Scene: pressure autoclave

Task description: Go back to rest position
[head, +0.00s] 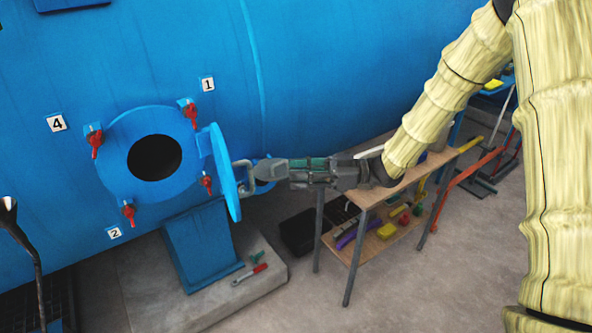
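The blue round door (224,172) of the autoclave stands swung open to the right and shows nearly edge-on. The round opening (155,157) left of it is dark and uncovered. A grey handle (241,176) sticks out from the door's right face. My gripper (260,172) points left, with its fingertips at or very near this handle. I cannot tell whether they touch it or whether the fingers are closed. My arm, in a yellowish sleeve, reaches in from the upper right.
Several red-handled clamps (97,144) ring the opening. A wooden table (400,182) with a lower shelf of coloured items stands below my forearm. A black case (308,232) lies on the floor. Tools (250,274) lie on the concrete slab. Floor at the bottom middle is clear.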

